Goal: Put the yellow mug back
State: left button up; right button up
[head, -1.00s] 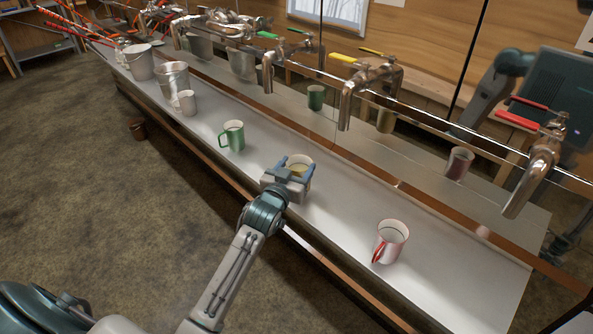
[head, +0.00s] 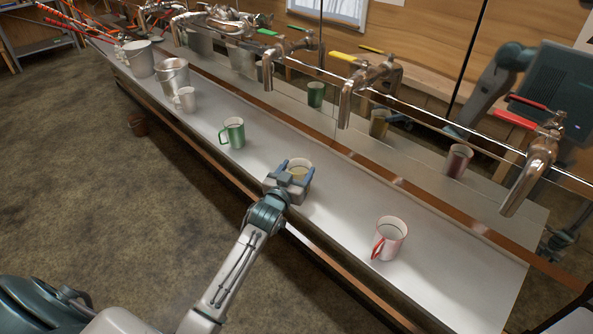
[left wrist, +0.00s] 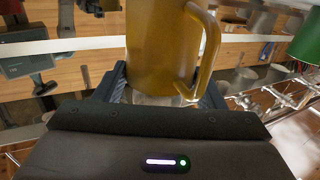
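The yellow mug (head: 303,166) is between the fingers of my left gripper (head: 293,171), over the steel ledge (head: 335,215), in the middle of the row. In the left wrist view the yellow mug (left wrist: 160,45) fills the top middle, with its handle on the right. My left gripper (left wrist: 165,90) has a finger on either side of the mug and looks shut on it. The mug's base is hidden behind the gripper in the head view, so I cannot tell whether it touches the ledge. My right gripper is not in view.
A green mug (head: 233,133) stands further left on the ledge, and a red and white mug (head: 389,240) to the right. A white mug (head: 186,99) and metal buckets (head: 172,77) stand at the far left. Taps (head: 352,95) hang above the ledge's back side.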

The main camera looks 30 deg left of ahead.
pick_arm(q)
jog(key=o, duration=0.3)
jog(key=shift+o, duration=0.2)
